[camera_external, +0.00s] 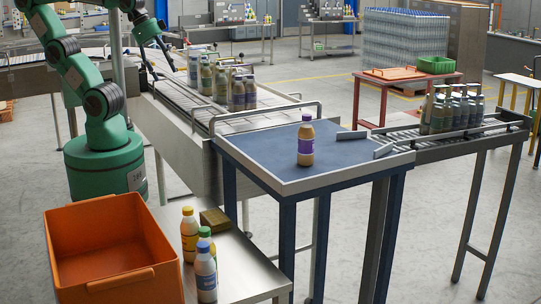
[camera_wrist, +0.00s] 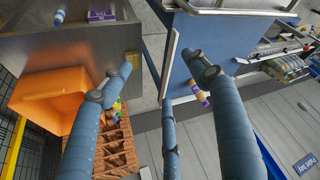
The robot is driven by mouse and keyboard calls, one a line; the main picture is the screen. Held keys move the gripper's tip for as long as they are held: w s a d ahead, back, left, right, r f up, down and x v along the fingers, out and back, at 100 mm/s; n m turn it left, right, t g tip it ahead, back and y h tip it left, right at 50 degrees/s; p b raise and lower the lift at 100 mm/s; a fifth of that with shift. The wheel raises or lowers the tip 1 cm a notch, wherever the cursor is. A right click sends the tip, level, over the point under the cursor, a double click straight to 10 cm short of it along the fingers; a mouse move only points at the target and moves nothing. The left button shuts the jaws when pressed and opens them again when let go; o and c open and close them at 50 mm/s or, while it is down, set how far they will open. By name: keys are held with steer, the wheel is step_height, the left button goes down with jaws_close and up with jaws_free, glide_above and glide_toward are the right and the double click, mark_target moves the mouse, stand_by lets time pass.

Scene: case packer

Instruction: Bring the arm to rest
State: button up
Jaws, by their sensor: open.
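My green arm stands at the left of the external view, folded upward, with its gripper (camera_external: 160,66) hanging beside the conveyor's far left side. No thing shows between the fingers there. In the wrist view the blue-grey fingers of my gripper (camera_wrist: 162,75) are spread wide apart, open and empty. A bottle also shows beyond the right finger in the wrist view (camera_wrist: 202,97).
A conveyor (camera_external: 175,105) carries several bottles near my arm. An orange crate (camera_external: 110,238) and a side table (camera_external: 245,262) with 3 bottles and a small box stand in front. More bottles stand on the right roller track (camera_external: 400,152). The blue table is mostly clear.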

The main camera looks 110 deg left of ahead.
step_height(320, 180, down, 8)
steer(key=b, duration=0.6)
steer(key=shift+b, duration=0.3)
steer(key=shift+r, duration=0.15)
stand_by(0.6)
